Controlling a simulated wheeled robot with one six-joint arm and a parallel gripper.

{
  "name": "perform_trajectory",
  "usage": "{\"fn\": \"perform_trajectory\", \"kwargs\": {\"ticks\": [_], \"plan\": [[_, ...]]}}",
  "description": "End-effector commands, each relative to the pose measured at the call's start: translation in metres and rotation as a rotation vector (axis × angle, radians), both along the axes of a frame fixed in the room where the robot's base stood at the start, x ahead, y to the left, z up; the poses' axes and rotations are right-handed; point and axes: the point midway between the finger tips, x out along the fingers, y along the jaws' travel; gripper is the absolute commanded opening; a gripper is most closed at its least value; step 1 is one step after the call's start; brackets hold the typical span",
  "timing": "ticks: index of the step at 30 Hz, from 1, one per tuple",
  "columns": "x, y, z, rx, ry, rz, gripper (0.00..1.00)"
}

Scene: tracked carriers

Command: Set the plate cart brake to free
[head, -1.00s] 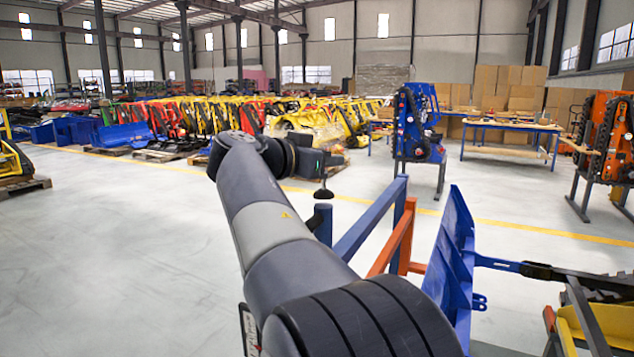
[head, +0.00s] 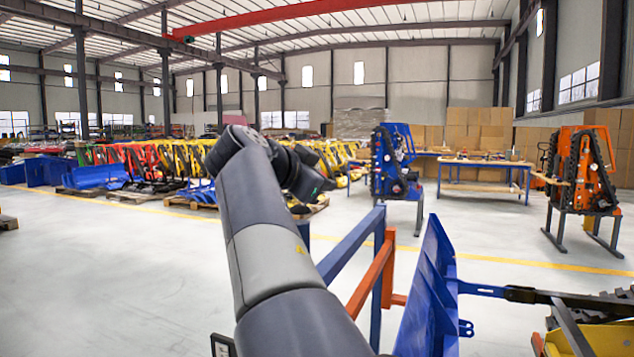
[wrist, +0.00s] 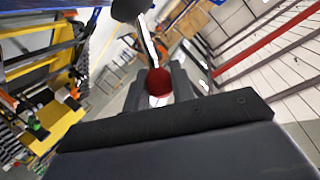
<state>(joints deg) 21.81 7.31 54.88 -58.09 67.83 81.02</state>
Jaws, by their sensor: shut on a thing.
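In the wrist view my gripper (wrist: 159,76) has one finger on each side of a red ball knob (wrist: 159,84) and is shut on it. A thin bright metal lever (wrist: 148,45) runs from the knob up to a dark rounded part (wrist: 130,9). In the head view my arm reaches forward and its dark wrist (head: 306,178) bends down at the right. The fingers, knob and lever cannot be made out there. I cannot tell the lever's brake setting, and no marking on it is readable.
A blue rail frame (head: 350,243) with an orange rail (head: 370,278) stands close on the right. A blue panel (head: 428,290) is beside it. A blue machine (head: 393,165) and an orange machine (head: 583,170) stand beyond.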

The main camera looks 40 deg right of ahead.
Motion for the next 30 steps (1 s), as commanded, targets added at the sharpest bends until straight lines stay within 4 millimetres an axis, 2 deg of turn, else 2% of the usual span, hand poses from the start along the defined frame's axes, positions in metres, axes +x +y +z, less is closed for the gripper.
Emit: {"fn": "perform_trajectory", "kwargs": {"ticks": [8,9,16,25,30], "plan": [[0.000,0.000,-0.001,0.002,0.002,-0.001,0.00],[0.000,0.000,0.000,0.001,0.001,0.000,0.26],[0.000,0.000,0.000,0.001,0.001,0.000,0.45],[0.000,0.003,0.001,0.000,0.001,0.002,0.45],[-0.005,0.022,0.007,-0.001,0.000,0.004,0.45]]}}
